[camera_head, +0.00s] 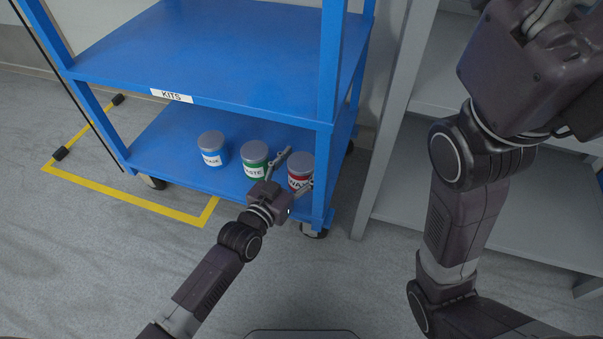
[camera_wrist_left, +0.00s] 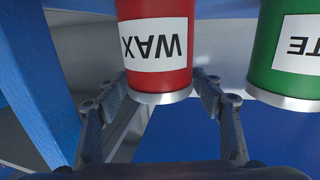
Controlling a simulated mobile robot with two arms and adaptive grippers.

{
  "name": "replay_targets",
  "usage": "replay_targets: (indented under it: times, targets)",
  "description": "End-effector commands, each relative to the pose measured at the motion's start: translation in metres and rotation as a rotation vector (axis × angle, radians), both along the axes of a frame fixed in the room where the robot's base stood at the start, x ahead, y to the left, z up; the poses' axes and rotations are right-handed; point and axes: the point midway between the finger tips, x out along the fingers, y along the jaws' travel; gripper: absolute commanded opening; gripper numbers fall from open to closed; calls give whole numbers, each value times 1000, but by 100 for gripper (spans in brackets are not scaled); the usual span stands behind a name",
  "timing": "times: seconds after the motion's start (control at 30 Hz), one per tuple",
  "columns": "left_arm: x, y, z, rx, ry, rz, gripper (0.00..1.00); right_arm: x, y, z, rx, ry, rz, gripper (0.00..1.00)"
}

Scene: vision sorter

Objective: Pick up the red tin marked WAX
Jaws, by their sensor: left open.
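The red tin marked WAX (camera_head: 299,172) stands upright on the lower shelf of the blue cart, the rightmost of three tins. Its label reads upside down in the left wrist view (camera_wrist_left: 158,75). My left gripper (camera_head: 296,168) is open, its two fingers reaching toward the tin from the front. In the left wrist view the fingertips (camera_wrist_left: 160,90) are on either side of the tin's near end, with gaps visible. The tin's left side is partly hidden by a finger in the head view.
The green tin (camera_head: 254,158) stands close to the left of the red one, also in the left wrist view (camera_wrist_left: 285,70). The upper shelf (camera_head: 215,50), marked KITS, overhangs; a blue post (camera_head: 328,80) rises at the right.

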Motion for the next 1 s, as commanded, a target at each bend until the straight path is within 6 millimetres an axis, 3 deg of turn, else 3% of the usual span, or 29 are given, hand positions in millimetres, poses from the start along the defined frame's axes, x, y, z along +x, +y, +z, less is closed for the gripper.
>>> replay_targets:
  times: [0.03, 0.47, 0.9, 1.0]
  targets:
    - [0, 0, 0, 0, 0, 0, 60, 0, 0, 0, 0, 0, 0, 25]
    - [0, 0, 2, -2, -3, 0, 14, 0, 0, 0, 0, 0, 0, 25]
    - [0, 0, 10, -2, -3, 0, 14, -1, -1, 5, 4, -5, 3, 25]
    - [0, 0, 17, -2, -4, 1, 14, 11, -1, 0, 2, 36, 1, 25]
